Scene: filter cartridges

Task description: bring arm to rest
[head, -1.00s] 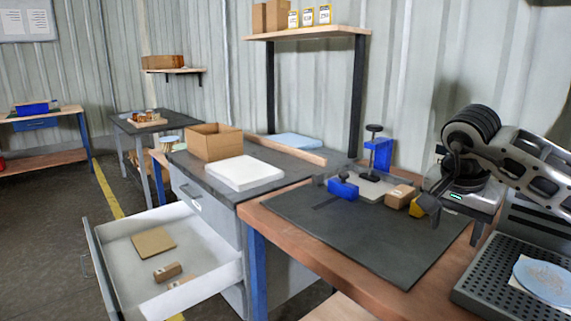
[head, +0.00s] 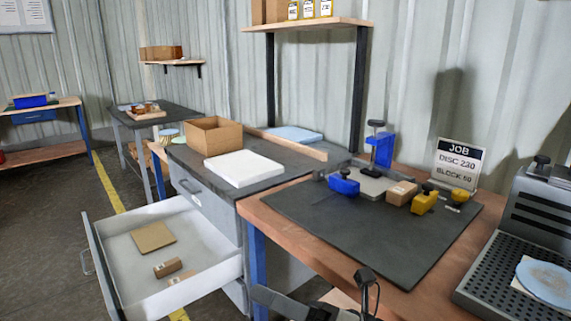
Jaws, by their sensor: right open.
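My right gripper (head: 325,302) shows only in part at the bottom edge of the head view, in front of the workbench (head: 420,297) and below the dark mat (head: 366,230). It is open, with nothing seen between its fingers, and most of it is cut off by the frame. It is clear of the items on the mat. My left gripper is out of view.
On the mat are a blue clamp (head: 344,183), a small cardboard block (head: 401,193) and a yellow clamp (head: 424,201). A job card (head: 459,163) stands behind. A perforated tray (head: 490,285) bears a pale disc (head: 545,280) at right. An open drawer (head: 205,288) juts out at left.

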